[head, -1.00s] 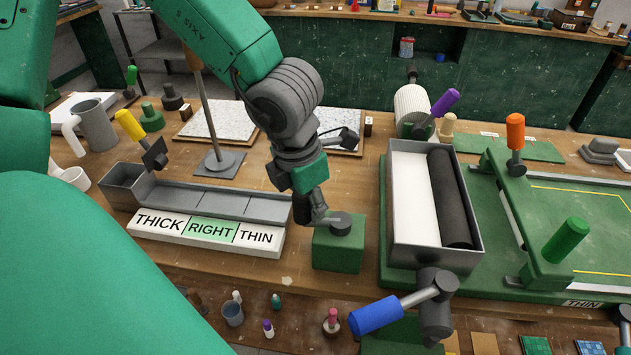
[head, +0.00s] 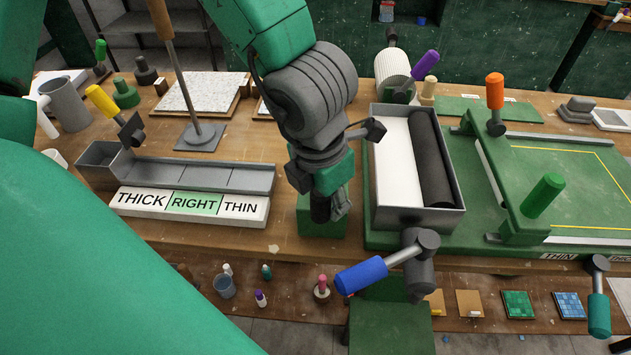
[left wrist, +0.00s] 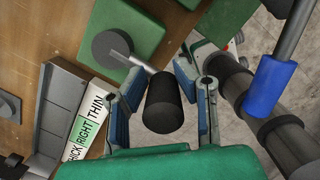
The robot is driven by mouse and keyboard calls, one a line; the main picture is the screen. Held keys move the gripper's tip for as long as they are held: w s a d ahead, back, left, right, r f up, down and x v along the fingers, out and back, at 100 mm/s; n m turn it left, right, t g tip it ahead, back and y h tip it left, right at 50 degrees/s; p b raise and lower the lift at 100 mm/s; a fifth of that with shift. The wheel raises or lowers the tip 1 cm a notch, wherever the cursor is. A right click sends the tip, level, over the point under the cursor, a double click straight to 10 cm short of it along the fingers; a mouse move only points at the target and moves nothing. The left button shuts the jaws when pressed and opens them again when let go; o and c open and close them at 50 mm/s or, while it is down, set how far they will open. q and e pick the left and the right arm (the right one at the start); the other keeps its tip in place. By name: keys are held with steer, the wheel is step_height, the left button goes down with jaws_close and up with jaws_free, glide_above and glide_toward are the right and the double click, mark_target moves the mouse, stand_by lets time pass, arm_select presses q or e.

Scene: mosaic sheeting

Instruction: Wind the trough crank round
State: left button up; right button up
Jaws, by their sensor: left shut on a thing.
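The metal trough (head: 412,218) holds a white surface and a dark roller (head: 433,160). A crank with a blue handle (head: 361,276) sits at its front; the handle also shows in the left wrist view (left wrist: 270,87). Left of the trough, a green block (head: 311,222) carries a small crank with a round grey hub (left wrist: 114,48), a thin arm and a black handle (left wrist: 163,104). My left gripper (head: 332,203) is over this block, its fingers shut around the black handle, and hides the hub in the head view. My right gripper is not in view.
A divided grey tray (head: 205,177) and a THICK/RIGHT/THIN sign (head: 190,204) lie left of the block. A green frame with an orange handle (head: 495,90) and a green handle (head: 543,195) stands at the right. Small bottles and tiles lie on a lower shelf.

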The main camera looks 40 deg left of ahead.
arm_select(q)
steer(key=o, duration=1.1)
steer(key=shift+f, duration=0.1)
steer(key=shift+w, duration=0.1)
steer(key=shift+r, duration=0.2)
steer(key=r, duration=0.3)
steer(key=s+r, duration=0.1)
steer(key=r, duration=0.7)
steer(key=shift+s+a+r, duration=0.2)
steer(key=shift+s+a, duration=0.1)
steer(key=shift+a, duration=0.05)
